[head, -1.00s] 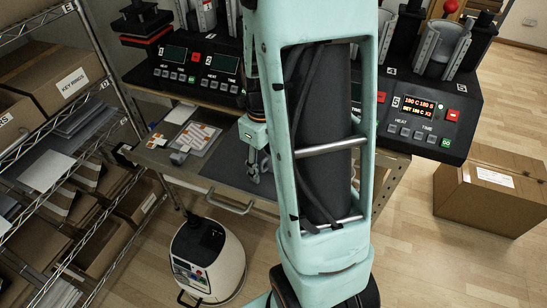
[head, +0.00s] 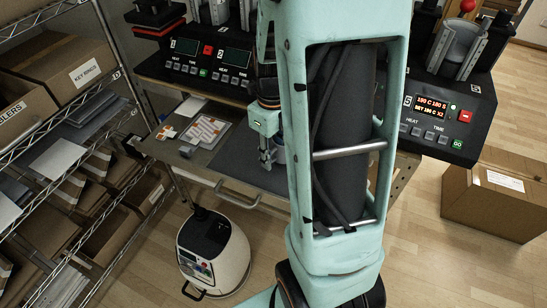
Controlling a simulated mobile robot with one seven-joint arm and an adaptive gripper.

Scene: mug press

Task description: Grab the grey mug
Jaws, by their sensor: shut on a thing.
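My gripper (head: 267,158) points down over the dark mat on the workbench, left of my large arm link. It is shut on the grey mug (head: 280,151). Only a small greyish part of the mug shows, between the gripper and my arm link; the rest is hidden. I cannot tell whether the mug touches the mat or is held above it.
Mug presses with control panels (head: 206,62) line the back of the bench. The right press (head: 438,115) has a lit display. A sheet with orange marks (head: 207,131) lies on the bench (head: 232,176). A wire shelf, a white floor machine (head: 213,251) and a carton (head: 495,200) stand around.

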